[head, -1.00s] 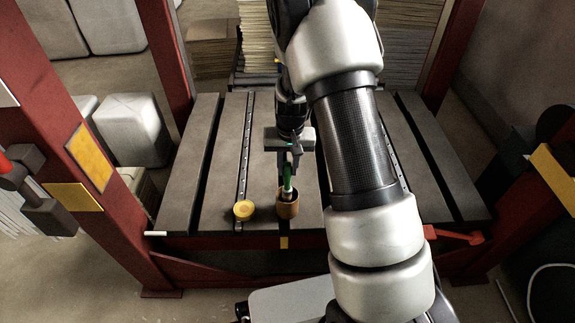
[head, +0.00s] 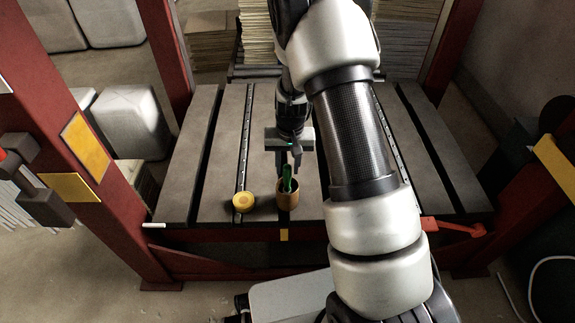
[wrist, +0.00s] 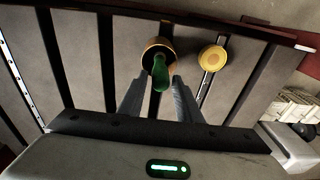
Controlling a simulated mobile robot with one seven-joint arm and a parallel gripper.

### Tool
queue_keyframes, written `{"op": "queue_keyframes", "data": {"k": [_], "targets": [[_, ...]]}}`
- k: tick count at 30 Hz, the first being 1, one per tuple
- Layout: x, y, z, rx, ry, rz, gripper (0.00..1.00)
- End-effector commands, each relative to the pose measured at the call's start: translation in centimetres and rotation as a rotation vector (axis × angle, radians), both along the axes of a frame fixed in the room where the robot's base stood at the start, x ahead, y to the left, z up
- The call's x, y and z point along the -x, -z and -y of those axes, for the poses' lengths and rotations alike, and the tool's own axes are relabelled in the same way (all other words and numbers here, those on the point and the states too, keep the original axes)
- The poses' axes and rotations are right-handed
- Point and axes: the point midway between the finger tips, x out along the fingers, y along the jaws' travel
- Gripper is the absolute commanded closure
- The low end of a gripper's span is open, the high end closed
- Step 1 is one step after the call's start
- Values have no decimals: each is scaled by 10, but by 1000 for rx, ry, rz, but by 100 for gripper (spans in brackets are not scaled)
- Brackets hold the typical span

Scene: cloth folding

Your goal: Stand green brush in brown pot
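The brown pot (head: 288,198) stands upright near the front edge of the slatted table, and it also shows in the wrist view (wrist: 151,46). The green brush (head: 288,180) stands in the pot, leaning a little, with its green handle sticking up out of the rim; the wrist view shows the handle (wrist: 160,72) pointing toward my gripper. My gripper (head: 290,163) is just above and behind the handle. Its fingers (wrist: 160,88) are apart on either side of the handle, with gaps visible. The brush's lower end is hidden inside the pot.
A round yellow object (head: 243,202) sits left of the pot on the table (head: 180,180); it shows to the pot's right in the wrist view (wrist: 212,58). Red posts (head: 75,140) flank the table. The table left of the yellow object is clear.

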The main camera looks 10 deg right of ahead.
Motion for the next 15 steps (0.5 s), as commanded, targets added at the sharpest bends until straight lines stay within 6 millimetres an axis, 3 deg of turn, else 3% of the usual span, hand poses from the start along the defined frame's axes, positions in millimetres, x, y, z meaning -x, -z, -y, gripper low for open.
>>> {"op": "queue_keyframes", "data": {"k": [10, 15], "targets": [[0, -1, 0, 0, 0, 0, 56], [1, -16, 0, 0, 0, 2, 56]]}}
